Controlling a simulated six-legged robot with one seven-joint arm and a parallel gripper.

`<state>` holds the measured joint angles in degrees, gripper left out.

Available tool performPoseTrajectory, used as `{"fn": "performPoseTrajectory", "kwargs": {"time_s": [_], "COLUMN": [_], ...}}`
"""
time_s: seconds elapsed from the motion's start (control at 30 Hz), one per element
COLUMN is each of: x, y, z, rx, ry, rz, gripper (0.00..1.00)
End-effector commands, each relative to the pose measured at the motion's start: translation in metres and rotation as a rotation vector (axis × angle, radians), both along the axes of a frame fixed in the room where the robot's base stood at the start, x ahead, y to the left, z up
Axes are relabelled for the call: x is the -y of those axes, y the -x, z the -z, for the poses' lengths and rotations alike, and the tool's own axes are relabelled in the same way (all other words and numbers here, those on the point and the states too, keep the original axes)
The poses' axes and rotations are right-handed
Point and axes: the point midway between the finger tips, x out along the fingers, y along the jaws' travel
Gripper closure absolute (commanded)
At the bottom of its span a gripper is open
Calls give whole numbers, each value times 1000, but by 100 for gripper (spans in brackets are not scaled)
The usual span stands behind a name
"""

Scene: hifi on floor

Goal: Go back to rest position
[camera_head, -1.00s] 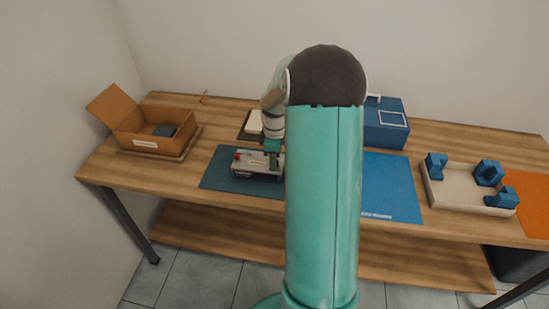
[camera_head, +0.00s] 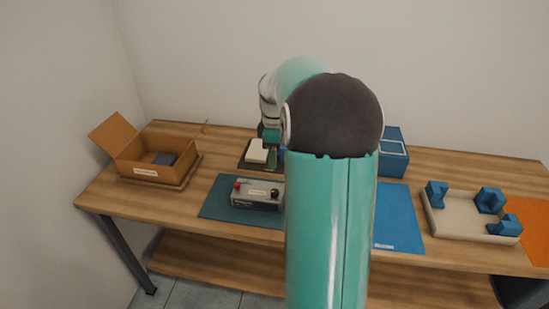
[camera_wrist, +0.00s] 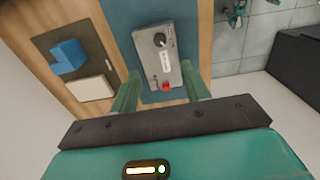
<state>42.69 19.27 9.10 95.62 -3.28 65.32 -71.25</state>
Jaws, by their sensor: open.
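My gripper (camera_wrist: 160,98) is open and empty in the wrist view, its two green fingers spread apart. Between and beyond the fingers lies a grey device (camera_wrist: 158,56) with a black knob and a red button, on a dark teal mat. My arm hides part of the mat's right side in the head view.
An open cardboard box (camera_head: 150,160) stands at the left. A dark tray (camera_head: 247,164) holds a white block (camera_head: 256,151). A blue box (camera_head: 393,152), a blue mat (camera_head: 398,222), a beige tray (camera_head: 464,221) with blue blocks and an orange mat (camera_head: 529,222) lie to the right.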

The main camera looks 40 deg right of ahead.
Motion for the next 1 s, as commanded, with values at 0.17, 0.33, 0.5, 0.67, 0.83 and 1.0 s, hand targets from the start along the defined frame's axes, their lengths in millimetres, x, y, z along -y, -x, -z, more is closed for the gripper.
{"fn": "performPoseTrajectory", "kwargs": {"time_s": [0.17, 0.33, 0.5, 0.67, 0.83, 1.0], "x": [0, 0, -12, -60, -126, -185], "y": [0, 0, 0, 4, 23, 52], "z": [0, 1, -7, -36, -66, -87], "rx": [0, 0, 9, 53, 133, 225], "ry": [0, 0, 11, 49, 80, 78], "rz": [0, 0, 13, 77, 185, 297], "gripper": [53, 53, 53, 53, 53, 53]}}
